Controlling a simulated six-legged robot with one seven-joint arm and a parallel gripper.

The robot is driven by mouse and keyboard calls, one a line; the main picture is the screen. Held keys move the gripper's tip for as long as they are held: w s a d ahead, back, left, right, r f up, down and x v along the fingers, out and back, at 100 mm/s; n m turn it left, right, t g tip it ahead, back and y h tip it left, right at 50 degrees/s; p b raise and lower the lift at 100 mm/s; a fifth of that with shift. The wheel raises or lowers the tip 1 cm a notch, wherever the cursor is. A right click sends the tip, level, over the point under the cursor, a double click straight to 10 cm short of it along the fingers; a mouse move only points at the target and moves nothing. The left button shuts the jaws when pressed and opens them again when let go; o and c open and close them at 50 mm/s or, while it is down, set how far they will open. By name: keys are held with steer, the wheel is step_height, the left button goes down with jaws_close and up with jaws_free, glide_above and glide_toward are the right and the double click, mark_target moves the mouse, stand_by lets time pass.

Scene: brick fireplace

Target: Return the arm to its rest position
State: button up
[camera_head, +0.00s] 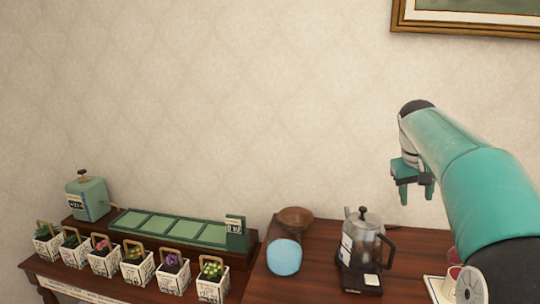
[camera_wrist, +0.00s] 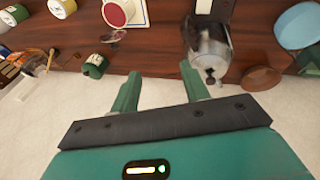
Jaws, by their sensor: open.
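My teal arm reaches in from the right in the head view. My gripper (camera_head: 416,194) hangs above the right part of the brown table, with its fingers pointing down. In the wrist view my gripper (camera_wrist: 160,90) shows two green fingers apart with nothing between them. A coffee press (camera_head: 362,244) with a dark handle stands on the table, left of and below the gripper.
A blue round thing (camera_head: 284,257) and a brown bowl (camera_head: 296,218) are left of the press. Several small flower baskets (camera_head: 172,273) line the left side before a green tray (camera_head: 172,226). A red-topped cup (camera_wrist: 117,12) sits near my arm. A framed picture (camera_head: 470,29) hangs above.

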steer(key=s+a+f+t+y, duration=0.1)
steer(key=s+a+f+t, duration=0.1)
steer(key=s+a, duration=1.25)
steer(key=s+a+f+y, duration=0.1)
steer(key=s+a+f, duration=0.2)
steer(key=s+f, duration=0.2)
steer(key=s+a+f+t+y, duration=0.1)
steer(key=s+a+f, duration=0.2)
steer(key=s, duration=0.6)
step_height(320, 180, down, 2)
steer(key=shift+s+f+n, duration=0.25)
steer(key=shift+s+n, duration=0.15)
